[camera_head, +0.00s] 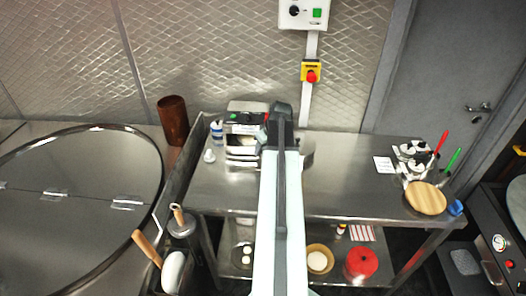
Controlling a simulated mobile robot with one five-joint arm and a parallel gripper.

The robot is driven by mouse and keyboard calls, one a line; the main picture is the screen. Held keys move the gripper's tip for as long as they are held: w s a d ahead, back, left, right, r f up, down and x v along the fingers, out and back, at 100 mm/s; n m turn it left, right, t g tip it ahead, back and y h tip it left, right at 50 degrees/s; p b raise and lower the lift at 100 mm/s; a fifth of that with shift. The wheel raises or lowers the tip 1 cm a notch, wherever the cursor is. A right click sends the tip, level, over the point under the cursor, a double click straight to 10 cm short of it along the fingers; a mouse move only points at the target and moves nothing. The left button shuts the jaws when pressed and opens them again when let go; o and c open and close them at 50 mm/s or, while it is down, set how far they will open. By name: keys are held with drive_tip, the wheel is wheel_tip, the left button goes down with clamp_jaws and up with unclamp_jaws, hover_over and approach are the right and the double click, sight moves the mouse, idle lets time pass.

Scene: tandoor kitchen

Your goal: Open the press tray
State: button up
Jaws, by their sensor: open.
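A small steel press (246,108) stands at the back left of the steel table, with a green button and a red one on its dark front panel. Its tray (242,153) is at the lower front of the press, with a pale area showing above it. I cannot tell how far the tray is out. My pale arm reaches up the middle of the view. My gripper (284,142) is at its far end, just right of the press, open and empty as far as I see. The arm hides its fingertips and the right side of the press.
The steel table (345,180) is clear right of my arm. A round wooden board (425,198) and utensils stand at its right end. A blue-white bottle (217,132) is left of the press. A large round lid (75,185) lies at left. A red pot (361,264) sits below.

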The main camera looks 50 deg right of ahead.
clamp_jaws()
idle(1.3)
